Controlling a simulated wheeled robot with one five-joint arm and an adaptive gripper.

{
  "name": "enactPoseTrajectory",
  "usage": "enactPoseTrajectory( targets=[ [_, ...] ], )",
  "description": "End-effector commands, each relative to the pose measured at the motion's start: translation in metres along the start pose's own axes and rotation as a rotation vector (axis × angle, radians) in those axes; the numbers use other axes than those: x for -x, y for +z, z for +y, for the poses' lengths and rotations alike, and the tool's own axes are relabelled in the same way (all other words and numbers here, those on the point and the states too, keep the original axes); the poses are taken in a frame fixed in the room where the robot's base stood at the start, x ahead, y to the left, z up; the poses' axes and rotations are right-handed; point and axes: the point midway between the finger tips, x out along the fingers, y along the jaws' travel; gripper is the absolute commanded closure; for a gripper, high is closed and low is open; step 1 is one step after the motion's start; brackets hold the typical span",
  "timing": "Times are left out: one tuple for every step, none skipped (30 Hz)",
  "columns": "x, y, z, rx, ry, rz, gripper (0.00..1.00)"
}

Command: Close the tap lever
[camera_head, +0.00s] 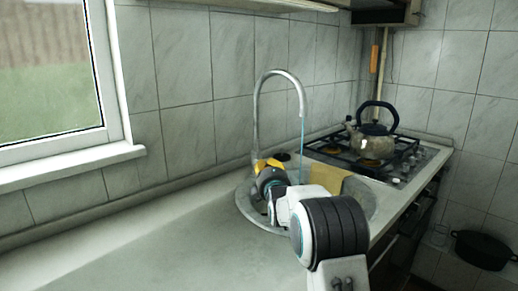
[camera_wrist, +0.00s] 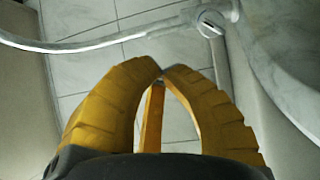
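The metal tap (camera_head: 257,122) rises from the back of the sink and arches over to the right. A thin bluish stream of water (camera_head: 302,140) falls from its spout. My gripper (camera_head: 262,163) is at the tap's base, and its yellow fingers overlap the tap there in the head view. I cannot make out the lever there. In the wrist view, a pale curved pipe and a round fitting (camera_wrist: 210,22), apparently tap parts, lie beyond the fingertips. My gripper (camera_wrist: 162,73) has its fingertips together, with nothing seen between them. Contact with the lever cannot be told.
The round sink (camera_head: 247,208) is partly covered by my arm. A yellowish cloth (camera_head: 328,177) lies at the sink. A kettle (camera_head: 371,142) stands on the gas hob (camera_head: 402,160) beyond. The window sill (camera_head: 70,167) is at left. The counter (camera_head: 130,250) is clear in front.

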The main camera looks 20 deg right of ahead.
Motion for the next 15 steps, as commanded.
enactPoseTrajectory(
  targets=[
    [-0.002,0.0,0.002,-0.002,0.005,0.0,1.0],
    [-0.004,0.0,0.002,-0.002,0.007,0.001,1.0],
    [-0.006,0.0,0.002,-0.004,0.008,0.001,1.0],
    [-0.009,0.0,0.002,-0.005,0.006,0.001,1.0],
    [-0.011,-0.001,0.002,-0.005,0.007,0.001,1.0],
    [-0.015,-0.001,0.003,-0.005,0.007,0.001,1.0],
    [-0.019,-0.001,0.002,-0.004,0.007,0.001,1.0],
    [-0.022,-0.001,0.002,-0.004,0.007,0.001,1.0],
    [-0.027,-0.001,0.003,-0.004,0.007,0.001,1.0],
    [-0.031,-0.001,0.002,-0.004,0.006,0.001,1.0],
    [-0.035,-0.001,0.003,-0.004,0.007,0.001,1.0],
    [-0.04,-0.001,0.003,-0.004,0.007,0.001,1.0],
    [-0.043,-0.001,0.003,-0.004,0.006,0.001,1.0],
    [-0.047,-0.001,0.003,-0.004,0.007,0.001,1.0],
    [-0.052,-0.001,0.003,-0.004,0.006,0.001,1.0]
  ],
)
